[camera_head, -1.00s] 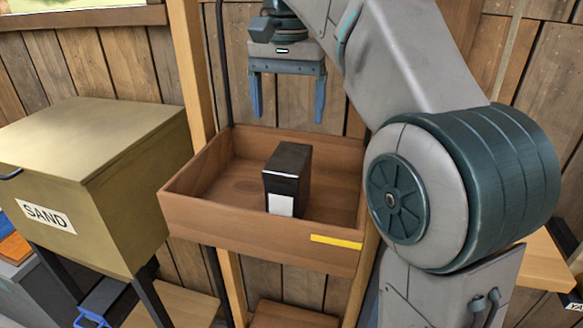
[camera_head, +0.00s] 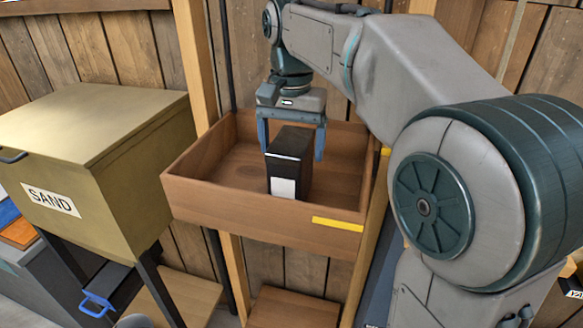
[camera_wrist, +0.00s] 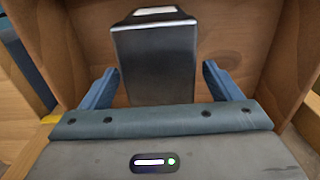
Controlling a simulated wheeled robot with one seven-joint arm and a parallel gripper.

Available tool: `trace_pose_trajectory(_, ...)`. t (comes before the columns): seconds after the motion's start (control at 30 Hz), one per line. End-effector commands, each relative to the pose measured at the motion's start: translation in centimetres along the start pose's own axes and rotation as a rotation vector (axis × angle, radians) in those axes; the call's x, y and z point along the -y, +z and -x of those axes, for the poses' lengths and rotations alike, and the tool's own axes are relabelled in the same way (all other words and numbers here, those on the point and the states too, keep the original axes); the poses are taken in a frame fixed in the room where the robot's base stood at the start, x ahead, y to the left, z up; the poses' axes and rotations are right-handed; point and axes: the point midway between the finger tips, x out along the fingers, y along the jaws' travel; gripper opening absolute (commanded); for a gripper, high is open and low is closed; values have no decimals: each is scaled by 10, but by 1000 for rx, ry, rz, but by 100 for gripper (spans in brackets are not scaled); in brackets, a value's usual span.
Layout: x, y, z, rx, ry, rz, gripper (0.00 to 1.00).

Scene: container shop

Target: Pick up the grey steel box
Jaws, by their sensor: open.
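A dark, nearly black box with a white label (camera_head: 289,164) stands upright in the open wooden tray (camera_head: 262,222). I cannot tell from its colour whether it is the grey steel box. My gripper (camera_head: 291,150) is open, with its blue fingers pointing down on either side of the box's upper part. In the wrist view the dark box (camera_wrist: 155,62) stands between the two blue fingers (camera_wrist: 160,88), with a gap visible on each side. The box's lower part is hidden by the tray's front wall only slightly, if at all.
The tray has raised walls all round and a yellow strip (camera_head: 337,224) on its front. A tan bin marked SAND (camera_head: 100,150) stands close to its left. A wooden post (camera_head: 193,60) and plank wall (camera_head: 115,50) are behind.

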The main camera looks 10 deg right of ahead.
Motion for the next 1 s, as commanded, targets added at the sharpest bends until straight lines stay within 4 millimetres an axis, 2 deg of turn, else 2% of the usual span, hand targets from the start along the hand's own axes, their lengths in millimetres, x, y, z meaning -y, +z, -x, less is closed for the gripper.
trace_pose_trajectory(0.23, 0, 1, -26, 1, 0, 0, 85)
trace_pose_trajectory(0.5, 0, 1, -30, 0, 0, 0, 85)
trace_pose_trajectory(0.57, 0, 1, -30, 0, 0, 0, 71)
trace_pose_trajectory(0.73, 0, 1, -30, 0, 0, 0, 23)
trace_pose_trajectory(0.8, 0, 1, -28, -2, -1, 0, 12)
trace_pose_trajectory(1.0, 0, 1, -28, -2, -1, 0, 12)
